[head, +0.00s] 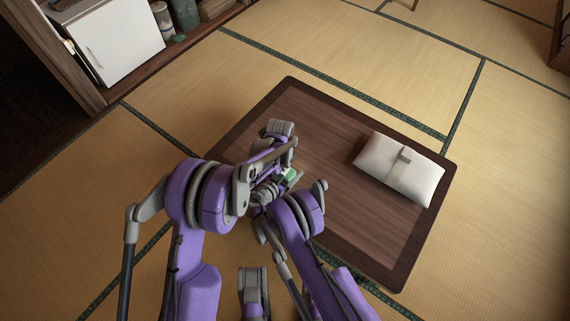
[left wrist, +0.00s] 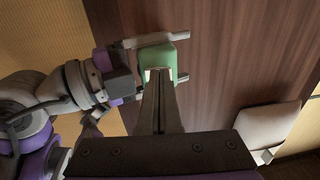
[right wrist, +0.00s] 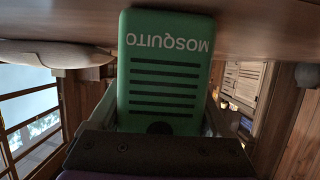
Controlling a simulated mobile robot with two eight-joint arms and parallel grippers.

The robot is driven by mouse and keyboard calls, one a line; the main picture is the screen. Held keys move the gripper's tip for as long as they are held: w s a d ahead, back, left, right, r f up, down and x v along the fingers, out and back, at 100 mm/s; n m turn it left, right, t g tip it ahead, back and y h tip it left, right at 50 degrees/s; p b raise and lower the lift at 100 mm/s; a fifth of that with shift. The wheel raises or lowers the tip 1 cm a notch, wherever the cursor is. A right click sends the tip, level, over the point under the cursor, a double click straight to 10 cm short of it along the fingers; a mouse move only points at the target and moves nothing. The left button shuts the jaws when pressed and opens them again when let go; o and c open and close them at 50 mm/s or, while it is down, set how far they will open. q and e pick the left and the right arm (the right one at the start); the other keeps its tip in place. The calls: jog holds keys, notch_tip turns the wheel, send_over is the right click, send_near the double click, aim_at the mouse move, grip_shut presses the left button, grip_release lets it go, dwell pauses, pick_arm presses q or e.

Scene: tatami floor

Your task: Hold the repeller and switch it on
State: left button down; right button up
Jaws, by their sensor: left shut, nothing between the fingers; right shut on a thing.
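The repeller is a green box marked MOSQUITO with dark slots; it fills the middle of the right wrist view (right wrist: 165,75). My right gripper (left wrist: 155,66) is shut on it, with a finger on each side. In the left wrist view the green repeller (left wrist: 183,62) shows beyond my left gripper (left wrist: 160,78). My left gripper is shut and empty, its tips at or very near the repeller's face; I cannot tell if they touch. In the head view the repeller (head: 290,175) is a small green patch, mostly hidden by my arms.
A dark wooden low table (head: 330,160) lies under the grippers. A white cushion-like bundle with a grey band (head: 380,165) lies on its right part. A white cabinet (head: 118,40) stands at the back left. Tatami floor surrounds the table.

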pick_arm(q)
jog(key=shift+r, duration=0.1)
notch_tip(320, 180, up, 14)
jog(key=s+a, duration=0.1)
jog(key=shift+s+a, duration=0.15)
jog(key=shift+s, duration=0.25)
jog(key=shift+w+d+t, duration=0.3)
jog(key=shift+w+d, duration=0.15)
jog(key=f, duration=0.4)
jog(key=w+d+f, duration=0.1)
jog(key=f, duration=0.9)
jog(key=shift+w+d, duration=0.15)
jog(key=shift+w, duration=0.2)
